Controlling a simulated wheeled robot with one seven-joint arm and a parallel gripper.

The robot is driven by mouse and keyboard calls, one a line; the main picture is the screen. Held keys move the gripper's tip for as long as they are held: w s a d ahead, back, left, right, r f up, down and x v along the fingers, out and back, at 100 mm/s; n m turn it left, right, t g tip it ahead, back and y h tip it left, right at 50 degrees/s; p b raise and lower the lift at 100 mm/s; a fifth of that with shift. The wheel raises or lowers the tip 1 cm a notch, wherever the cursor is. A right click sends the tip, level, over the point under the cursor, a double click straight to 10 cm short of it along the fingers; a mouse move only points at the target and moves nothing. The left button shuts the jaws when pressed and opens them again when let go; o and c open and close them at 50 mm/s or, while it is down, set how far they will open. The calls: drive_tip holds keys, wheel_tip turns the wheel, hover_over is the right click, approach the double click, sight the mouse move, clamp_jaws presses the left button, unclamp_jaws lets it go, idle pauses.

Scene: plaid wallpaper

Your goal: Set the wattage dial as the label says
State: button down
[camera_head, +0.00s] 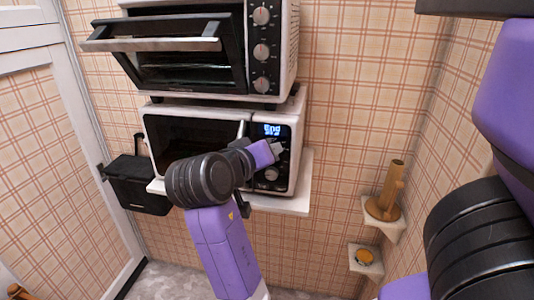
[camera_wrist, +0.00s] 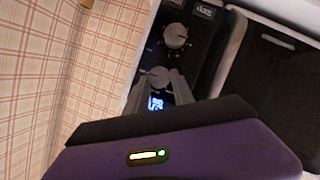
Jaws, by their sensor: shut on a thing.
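The white microwave (camera_head: 297,130) stands on a shelf, with a black control panel on its right side. Its lit blue display (camera_head: 271,129) seems to read 509, though the digits are small. Below the display is an upper dial, which shows as a grey knob (camera_wrist: 158,76) in the wrist view. A lower dial (camera_head: 271,173) also shows in the wrist view (camera_wrist: 176,36). My gripper (camera_head: 275,149) is shut on the upper dial, its fingers partly hiding it. I cannot tell the dial's exact pointer angle.
A toaster oven (camera_head: 288,40) stands above, its door (camera_head: 150,45) tilted open. A black bin (camera_head: 135,170) is left of the microwave. The white shelf (camera_head: 296,200) juts out below. A wooden holder (camera_head: 386,190) stands on a small corner shelf at right.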

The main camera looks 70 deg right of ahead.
drive_tip(key=shift+f, duration=0.1)
drive_tip(key=c, duration=1.1)
unclamp_jaws()
drive_tip(key=shift+b+v, duration=0.35)
drive_tip(key=shift+v, duration=3.55)
